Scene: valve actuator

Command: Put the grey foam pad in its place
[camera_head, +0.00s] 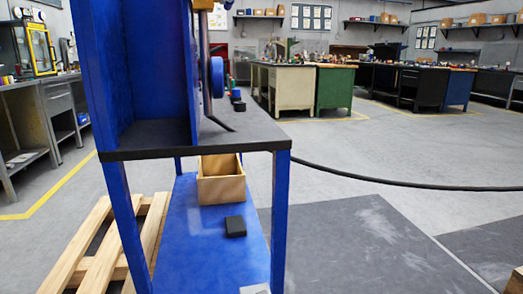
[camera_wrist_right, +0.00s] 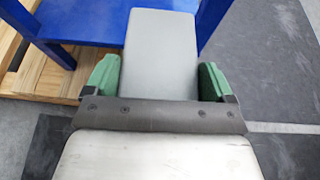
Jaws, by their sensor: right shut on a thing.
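The grey foam pad (camera_wrist_right: 161,45) is a flat, light grey block in the right wrist view. My right gripper (camera_wrist_right: 158,80), with green fingers, is shut on it, one finger at each side. The pad sticks out ahead of the fingers, over the blue frame's edge and the floor in that picture. Which spot is the pad's place cannot be told from these frames.
A blue bench frame (camera_head: 117,200) with a dark worktop (camera_head: 262,130) stands close in front. Its lower shelf (camera_head: 190,250) holds an open wooden box (camera_head: 221,190) and a black block (camera_head: 235,227). A wooden pallet (camera_head: 90,250) lies left. Floor at right is clear, except a black cable (camera_head: 400,183).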

